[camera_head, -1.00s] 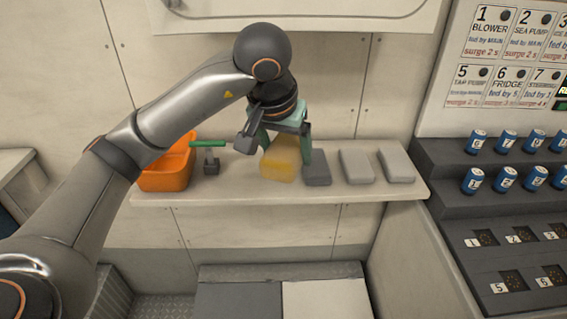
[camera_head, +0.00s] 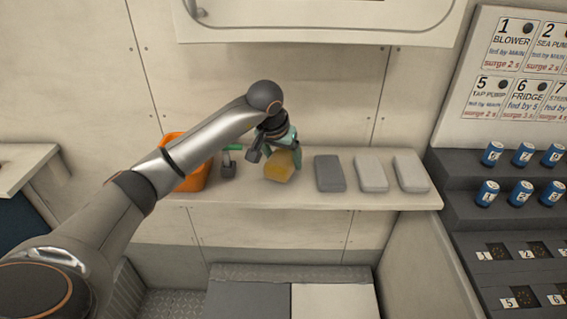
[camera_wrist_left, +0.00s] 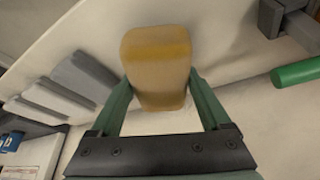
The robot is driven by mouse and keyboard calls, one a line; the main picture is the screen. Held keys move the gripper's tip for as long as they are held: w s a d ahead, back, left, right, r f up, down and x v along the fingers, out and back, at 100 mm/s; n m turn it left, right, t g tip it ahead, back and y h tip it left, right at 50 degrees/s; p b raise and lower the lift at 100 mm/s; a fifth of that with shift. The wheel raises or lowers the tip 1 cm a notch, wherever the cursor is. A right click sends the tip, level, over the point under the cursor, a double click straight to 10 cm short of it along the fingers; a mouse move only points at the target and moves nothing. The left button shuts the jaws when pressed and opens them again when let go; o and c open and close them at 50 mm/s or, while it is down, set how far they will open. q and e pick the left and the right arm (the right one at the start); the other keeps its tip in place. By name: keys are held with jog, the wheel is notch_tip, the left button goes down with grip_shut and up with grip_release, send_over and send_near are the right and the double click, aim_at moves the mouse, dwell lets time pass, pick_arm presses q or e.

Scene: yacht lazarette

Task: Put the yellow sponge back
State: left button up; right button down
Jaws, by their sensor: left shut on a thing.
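The yellow sponge (camera_head: 278,169) is at the shelf (camera_head: 300,197), left of a row of grey blocks. My left gripper (camera_head: 284,154) is shut on it from above. In the left wrist view the sponge (camera_wrist_left: 157,62) sits between the two green fingers of the left gripper (camera_wrist_left: 158,88). Whether the sponge touches the shelf or hangs just above it I cannot tell. My right gripper is in neither current view.
On the shelf, a dark grey block (camera_head: 329,173) and two lighter blocks (camera_head: 371,172) (camera_head: 411,172) lie right of the sponge. A green-handled tool (camera_head: 229,164) and an orange bin (camera_head: 195,177), partly behind my arm, stand left. A stepped panel with blue cylinders (camera_head: 487,193) is far right.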

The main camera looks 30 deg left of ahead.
pick_arm(q)
jog(key=shift+f, duration=1.05)
jog(key=o, duration=1)
jog(key=shift+f, duration=0.1)
